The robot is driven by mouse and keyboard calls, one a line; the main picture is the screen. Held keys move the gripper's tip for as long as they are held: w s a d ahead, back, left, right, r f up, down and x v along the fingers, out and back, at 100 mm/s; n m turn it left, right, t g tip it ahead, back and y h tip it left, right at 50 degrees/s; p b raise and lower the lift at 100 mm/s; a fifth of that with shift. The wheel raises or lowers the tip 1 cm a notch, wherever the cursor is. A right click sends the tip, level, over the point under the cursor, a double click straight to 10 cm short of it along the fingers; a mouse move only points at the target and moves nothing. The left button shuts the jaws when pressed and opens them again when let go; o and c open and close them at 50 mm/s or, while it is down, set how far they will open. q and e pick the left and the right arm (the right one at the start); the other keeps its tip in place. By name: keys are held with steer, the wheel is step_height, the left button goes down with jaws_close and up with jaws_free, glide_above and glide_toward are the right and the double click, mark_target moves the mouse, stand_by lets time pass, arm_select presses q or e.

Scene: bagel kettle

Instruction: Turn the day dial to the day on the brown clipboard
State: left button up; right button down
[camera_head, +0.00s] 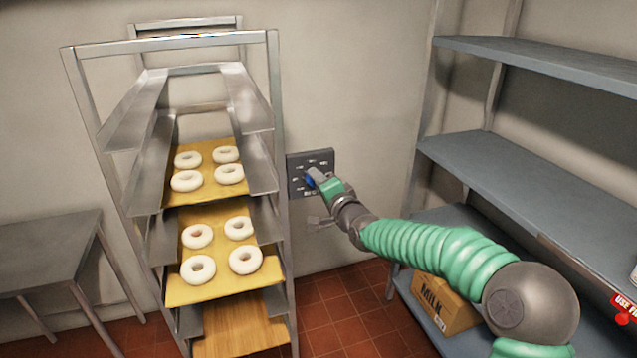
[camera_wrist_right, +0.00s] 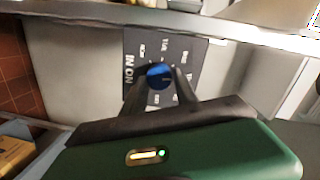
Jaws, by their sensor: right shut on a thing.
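The day dial is a dark panel (camera_head: 298,160) on the back wall, just right of the bagel rack, with small white day marks around a blue knob (camera_head: 311,179). My right gripper (camera_head: 318,181) reaches in from the right and is shut on the blue knob. In the right wrist view the blue knob (camera_wrist_right: 160,75) sits between the two dark fingers of my right gripper (camera_wrist_right: 160,80), in front of the panel (camera_wrist_right: 192,60). The white marks are too small to read surely, and fingers hide part of the panel. The brown clipboard is not seen. My left gripper is not in view.
A metal rack (camera_head: 272,100) with trays of white bagels stands close left of the dial. Grey shelves (camera_head: 520,170) stand on the right, with a cardboard milk box (camera_head: 445,305) low down. A metal table (camera_head: 45,250) is at the far left.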

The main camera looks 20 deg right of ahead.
steer(key=shift+f+m, duration=0.45)
steer(key=shift+m, duration=0.35)
steer(key=c, duration=1.1)
jaws_free()
steer(key=shift+o, duration=0.7)
steer(key=shift+w+r, duration=0.1)
steer(key=shift+r, duration=0.05)
